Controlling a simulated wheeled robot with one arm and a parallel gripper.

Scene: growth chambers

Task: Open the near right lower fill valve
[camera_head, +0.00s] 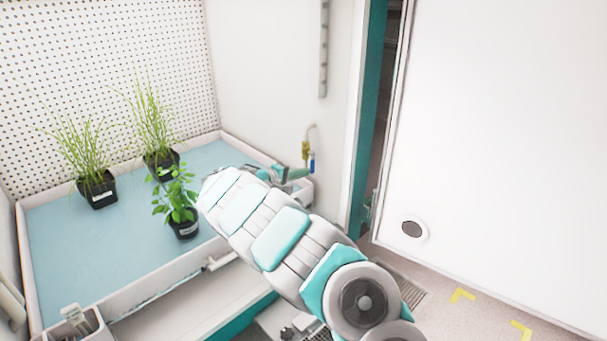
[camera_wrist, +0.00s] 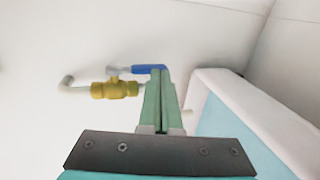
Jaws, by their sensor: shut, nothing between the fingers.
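The fill valve has a brass body (camera_wrist: 113,90) and a blue lever handle (camera_wrist: 148,69) in the wrist view. The lever lies roughly parallel to the brass body there. In the head view the brass body (camera_head: 306,149) sits on a thin pipe by the white wall, with the blue handle (camera_head: 312,163) hanging below it. My gripper (camera_wrist: 160,74) has its green fingers closed together, with nothing between them. The fingertips overlap the free end of the lever in the wrist view; I cannot tell whether they touch. My gripper (camera_head: 302,174) is just below the valve in the head view.
A blue-floored tray with a white rim (camera_head: 110,304) holds three potted plants, including a leafy one (camera_head: 183,222) close to my arm. The tray's rim (camera_wrist: 228,84) is right of my fingers in the wrist view. A large white door (camera_head: 490,150) stands at right.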

